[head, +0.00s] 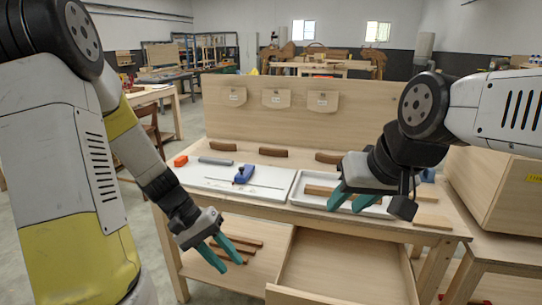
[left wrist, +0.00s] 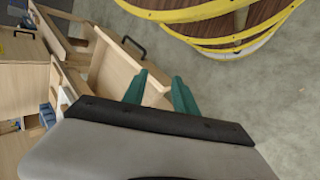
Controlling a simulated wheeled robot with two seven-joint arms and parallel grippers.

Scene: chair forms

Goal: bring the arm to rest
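My left gripper (head: 224,252) hangs down at the front left of the workbench (head: 445,235), its teal fingers apart with nothing between them. The fingers also show in the left wrist view (left wrist: 160,92), with floor and an open drawer beyond them. My right gripper (head: 352,198) is over the white tray (head: 299,192) on the bench. Its teal fingers are spread, and I see nothing held between them. Whether its tips touch the wooden piece (head: 320,190) in the tray cannot be told.
An open wooden drawer (head: 330,280) juts out from the bench front. A white board (head: 200,178) holds a blue clamp (head: 243,174). Brown curved pieces (head: 273,152) lie along the back. Wooden strips (head: 245,240) lie on the lower shelf. A wooden cabinet (head: 500,195) stands right.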

